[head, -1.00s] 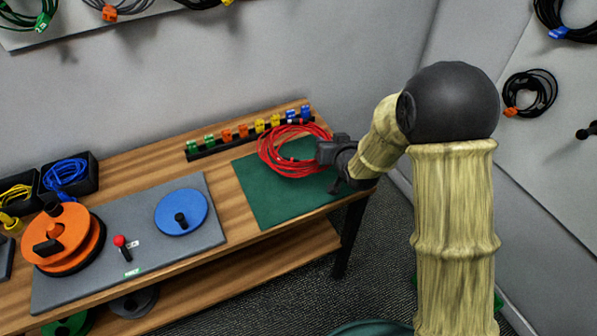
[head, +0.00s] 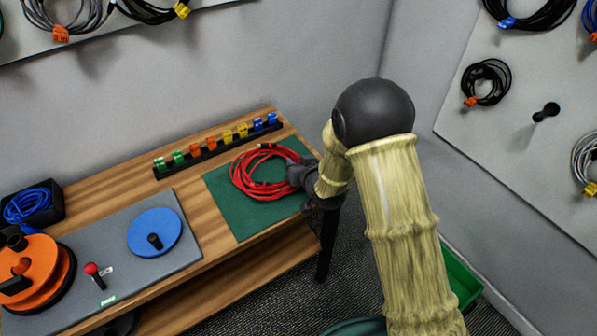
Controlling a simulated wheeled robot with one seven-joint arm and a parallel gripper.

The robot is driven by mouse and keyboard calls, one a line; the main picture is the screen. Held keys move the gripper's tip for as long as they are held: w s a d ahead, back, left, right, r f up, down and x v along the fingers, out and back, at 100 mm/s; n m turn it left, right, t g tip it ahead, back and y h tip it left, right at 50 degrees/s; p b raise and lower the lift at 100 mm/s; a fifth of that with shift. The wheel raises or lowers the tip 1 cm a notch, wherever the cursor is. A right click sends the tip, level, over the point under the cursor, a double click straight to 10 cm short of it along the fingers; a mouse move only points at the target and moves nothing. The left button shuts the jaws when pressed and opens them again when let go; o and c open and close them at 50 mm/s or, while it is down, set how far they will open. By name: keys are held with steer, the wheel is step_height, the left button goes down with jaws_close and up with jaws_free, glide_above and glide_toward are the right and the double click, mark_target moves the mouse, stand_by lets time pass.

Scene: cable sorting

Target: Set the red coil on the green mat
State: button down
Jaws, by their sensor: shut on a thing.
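The red coil (head: 240,180) is a loose ring of red cable over the green mat (head: 228,222), near the right end of the wooden bench. My gripper (head: 290,174) is at the coil's right side and shut on it. The coil looks to be lying on or just above the mat; I cannot tell whether it bears fully on it. The gripper's fingertips are largely hidden by its dark body and the cable. The coil covers much of the mat's upper part, and the mat's lower left part is bare.
A strip of coloured clips (head: 215,150) runs behind the mat. Left of the mat, a grey board (head: 180,255) carries a blue disc (head: 154,232), a red-knobbed lever (head: 92,269) and an orange reel (head: 38,262). A black bin (head: 55,198) holds blue cable. Coils hang on the walls.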

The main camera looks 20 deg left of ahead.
step_height(320, 180, down, 4)
steer(key=shift+r, duration=0.2)
steer(key=shift+r, duration=0.1)
steer(key=c, duration=1.1)
jaws_free()
steer(key=v, duration=1.2)
steer(key=shift+b, duration=0.3)
